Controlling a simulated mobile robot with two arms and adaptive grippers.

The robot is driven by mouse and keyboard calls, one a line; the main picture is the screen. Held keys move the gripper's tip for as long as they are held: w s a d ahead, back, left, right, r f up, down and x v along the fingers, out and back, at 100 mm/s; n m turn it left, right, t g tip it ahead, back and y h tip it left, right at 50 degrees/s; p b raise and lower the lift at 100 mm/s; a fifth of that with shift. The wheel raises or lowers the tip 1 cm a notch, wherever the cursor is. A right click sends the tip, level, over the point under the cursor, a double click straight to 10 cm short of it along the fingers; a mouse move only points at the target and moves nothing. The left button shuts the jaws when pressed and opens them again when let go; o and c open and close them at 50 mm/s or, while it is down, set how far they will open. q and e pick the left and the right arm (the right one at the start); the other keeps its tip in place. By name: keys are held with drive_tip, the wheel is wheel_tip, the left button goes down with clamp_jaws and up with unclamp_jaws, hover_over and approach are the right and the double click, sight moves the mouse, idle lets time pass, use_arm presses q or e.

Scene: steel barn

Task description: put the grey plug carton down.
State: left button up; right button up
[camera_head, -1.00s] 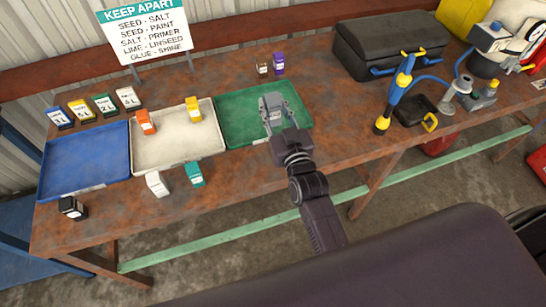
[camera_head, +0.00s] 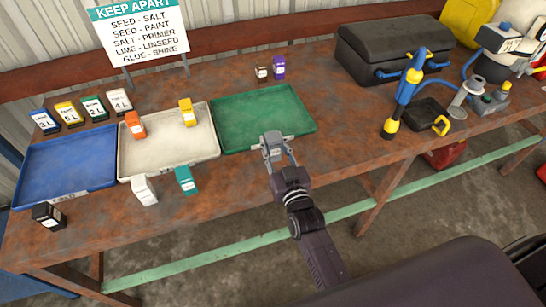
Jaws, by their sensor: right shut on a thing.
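The grey plug carton (camera_head: 272,147) is between the fingers of my right gripper (camera_head: 274,157), near the front edge of the green tray (camera_head: 265,115). The right gripper is shut on it. The carton overlaps the tray's front rim in the picture; I cannot tell whether it touches anything below. My left gripper is not in view.
A blue tray (camera_head: 68,165) is empty. White (camera_head: 143,188) and teal (camera_head: 186,180) cartons stand in front. Bare bench lies right of the green tray.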

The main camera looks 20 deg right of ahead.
sight(275, 158)
wheel_tip(275, 158, down, 4)
drive_tip(key=b, duration=0.3)
drive_tip(key=shift+r, duration=0.1)
drive_tip(key=o, duration=1.2)
drive_tip(key=shift+f, duration=0.2)
drive_tip(key=shift+c, duration=0.2)
drive_tip(key=shift+b, duration=0.3)
